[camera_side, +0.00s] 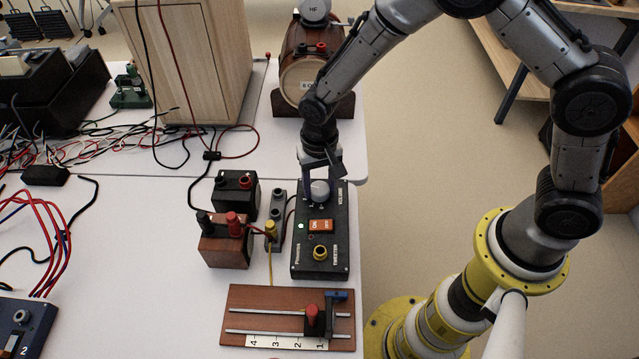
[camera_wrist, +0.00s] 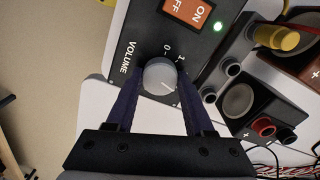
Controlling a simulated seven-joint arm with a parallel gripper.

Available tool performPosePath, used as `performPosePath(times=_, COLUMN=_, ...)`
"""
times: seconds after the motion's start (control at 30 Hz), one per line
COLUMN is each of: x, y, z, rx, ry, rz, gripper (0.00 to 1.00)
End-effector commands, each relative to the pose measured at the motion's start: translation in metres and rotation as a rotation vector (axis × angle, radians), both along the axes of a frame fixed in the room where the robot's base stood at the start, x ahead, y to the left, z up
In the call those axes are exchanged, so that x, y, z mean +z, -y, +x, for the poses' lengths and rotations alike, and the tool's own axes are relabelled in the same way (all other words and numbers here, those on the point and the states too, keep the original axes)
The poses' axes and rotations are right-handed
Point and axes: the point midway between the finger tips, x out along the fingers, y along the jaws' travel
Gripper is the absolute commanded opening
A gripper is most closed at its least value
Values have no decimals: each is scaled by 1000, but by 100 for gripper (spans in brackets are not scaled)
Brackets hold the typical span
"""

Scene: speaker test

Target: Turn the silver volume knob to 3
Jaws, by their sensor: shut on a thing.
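The silver volume knob (camera_side: 319,190) sits at the far end of the black control box (camera_side: 338,240), beside the word VOLUME. My gripper (camera_side: 321,178) is over it from above, with its two dark fingers on either side of the knob. In the wrist view the knob (camera_wrist: 160,76) is between the fingers of my gripper (camera_wrist: 160,84), which is shut on it. The marks 0 and 1 show beside the knob's upper edge. A thin pale line shows on the knob's lower right. The other scale numbers are hidden or too small to read.
The box has an orange ON/OFF switch (camera_side: 320,226), a lit green light (camera_side: 301,226) and a yellow-ringed knob (camera_side: 320,253). Terminal blocks (camera_side: 224,243) with wires stand close on the left. A wooden slider board (camera_side: 262,299) lies in front. The table's right edge is near.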

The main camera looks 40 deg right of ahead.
Motion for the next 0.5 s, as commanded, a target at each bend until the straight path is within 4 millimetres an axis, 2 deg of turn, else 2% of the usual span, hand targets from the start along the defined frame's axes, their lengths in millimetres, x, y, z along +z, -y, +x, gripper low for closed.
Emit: performPosePath(times=0.5, x=2, y=0, z=1, rx=-81, ry=4, rz=1, gripper=0)
